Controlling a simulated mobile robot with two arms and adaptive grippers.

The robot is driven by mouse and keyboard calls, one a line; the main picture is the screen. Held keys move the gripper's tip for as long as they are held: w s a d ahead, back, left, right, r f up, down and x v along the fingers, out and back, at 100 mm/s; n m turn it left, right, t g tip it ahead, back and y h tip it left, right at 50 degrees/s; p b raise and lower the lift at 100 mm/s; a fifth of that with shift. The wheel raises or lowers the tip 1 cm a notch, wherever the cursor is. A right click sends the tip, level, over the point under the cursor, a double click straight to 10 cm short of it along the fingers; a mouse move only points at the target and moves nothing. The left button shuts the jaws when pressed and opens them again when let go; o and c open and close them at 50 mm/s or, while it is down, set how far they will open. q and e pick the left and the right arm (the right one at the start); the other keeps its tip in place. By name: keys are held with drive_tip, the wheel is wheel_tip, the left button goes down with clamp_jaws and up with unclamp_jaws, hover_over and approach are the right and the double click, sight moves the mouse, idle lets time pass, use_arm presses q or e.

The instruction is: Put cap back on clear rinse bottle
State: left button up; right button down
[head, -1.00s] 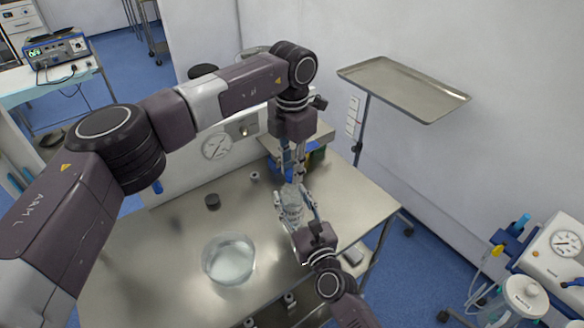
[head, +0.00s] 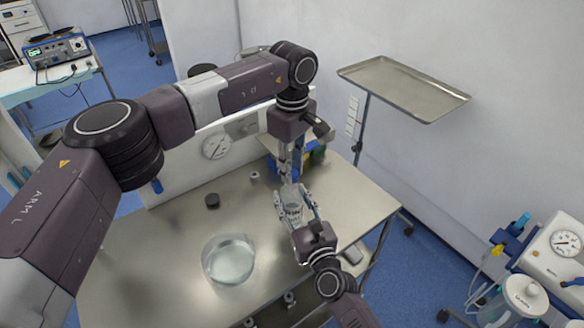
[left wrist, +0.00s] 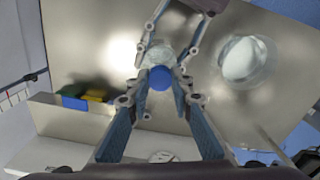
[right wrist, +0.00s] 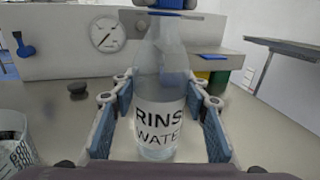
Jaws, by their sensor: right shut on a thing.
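The clear rinse bottle (right wrist: 160,85), labelled RINSE WATER, stands upright between the fingers of my right gripper (right wrist: 160,105), which is shut on it. It also shows in the head view (head: 291,198). The blue cap (left wrist: 160,77) is at the bottle's mouth, seen from above in the left wrist view. Its lower edge shows at the top of the right wrist view (right wrist: 172,5); whether it is fully seated I cannot tell. My left gripper (left wrist: 160,88) points down over the bottle, its fingers apart on both sides of the cap.
A small dark piece (head: 212,201) lies on the table. Coloured bins (head: 312,155) stand behind the bottle. A steel tray on a stand (head: 405,88) is at the right.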

use_arm(q)
drive_tip(key=o, duration=0.4)
drive_tip(key=shift+r, duration=2.3)
drive_tip(key=shift+c, duration=0.4)
drive_tip(key=n, duration=0.2)
drive_tip(key=r+n, duration=0.1)
drive_tip(key=n, duration=0.7)
drive_tip(key=shift+r, duration=0.4)
drive_tip(key=n, duration=0.2)
drive_tip(key=r+n, duration=0.1)
drive_tip(key=n, duration=0.6)
drive_tip(key=shift+r+n, duration=0.3)
